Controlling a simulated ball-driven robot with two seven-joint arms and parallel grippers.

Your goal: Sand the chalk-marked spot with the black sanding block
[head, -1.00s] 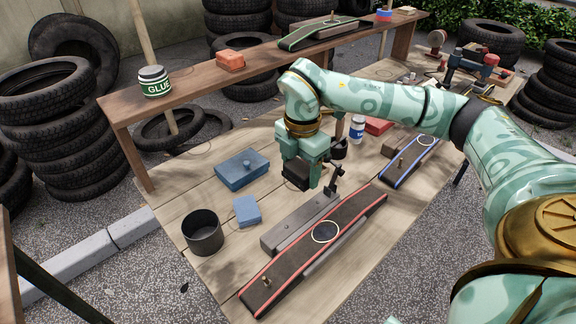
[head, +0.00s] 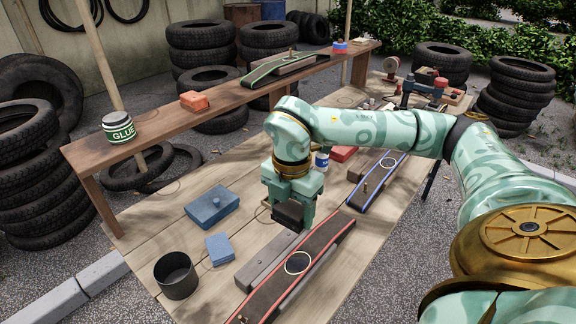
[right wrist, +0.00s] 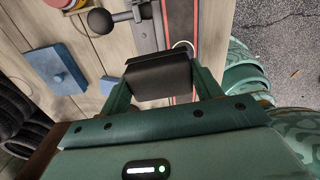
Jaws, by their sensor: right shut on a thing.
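My right gripper (head: 291,212) is shut on the black sanding block (head: 287,216) and holds it above the bench, just behind the red-edged strip. In the right wrist view the sanding block (right wrist: 158,80) sits between the two fingers. The red-edged dark strip (head: 323,236) lies diagonally across the near part of the bench. A pale chalk ring (head: 298,263) marks a spot on it, with the block up and slightly left of it in the head view. In the right wrist view the block hides part of the ring (right wrist: 183,44). My left gripper is not in view.
A grey bar (head: 262,262) lies along the strip's left side. A dark can (head: 176,275), a small blue block (head: 220,249) and a larger blue piece (head: 212,207) stand left. A blue-edged strip (head: 374,182) lies right. A raised shelf (head: 160,122) runs behind.

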